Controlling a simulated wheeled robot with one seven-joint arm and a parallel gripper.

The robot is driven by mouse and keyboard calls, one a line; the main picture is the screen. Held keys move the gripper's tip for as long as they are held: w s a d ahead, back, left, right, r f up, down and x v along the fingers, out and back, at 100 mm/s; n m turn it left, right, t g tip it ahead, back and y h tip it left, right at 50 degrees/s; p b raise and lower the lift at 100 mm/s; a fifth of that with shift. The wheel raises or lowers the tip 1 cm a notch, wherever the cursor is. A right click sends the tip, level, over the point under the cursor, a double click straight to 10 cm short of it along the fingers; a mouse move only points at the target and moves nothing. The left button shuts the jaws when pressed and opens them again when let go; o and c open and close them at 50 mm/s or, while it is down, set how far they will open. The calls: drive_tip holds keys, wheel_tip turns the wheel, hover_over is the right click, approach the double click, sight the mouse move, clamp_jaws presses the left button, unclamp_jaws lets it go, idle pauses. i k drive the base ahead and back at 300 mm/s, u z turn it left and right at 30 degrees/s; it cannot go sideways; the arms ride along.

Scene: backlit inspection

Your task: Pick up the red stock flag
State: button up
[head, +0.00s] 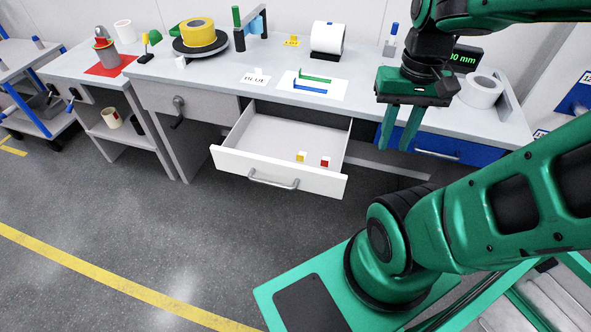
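A small red and white piece (325,162), which looks like the red stock flag, is in the open white drawer (281,166), near its front right. A similar yellow and white piece (301,157) is just to its left. My gripper (395,148) points down in front of the bench, to the right of the drawer and apart from the red piece. Its two green fingers are spread with nothing between them.
The drawer sticks out from the grey bench (215,88). A white card with green and blue bars (313,84), a white roll (327,39) and a tape roll (481,91) are on the bench top. A shut blue drawer (450,148) is behind my gripper.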

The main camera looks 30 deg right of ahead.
sight(324, 163)
drive_tip(key=u, duration=2.1)
drive_tip(key=i, duration=1.2)
drive_tip(key=z, duration=2.55)
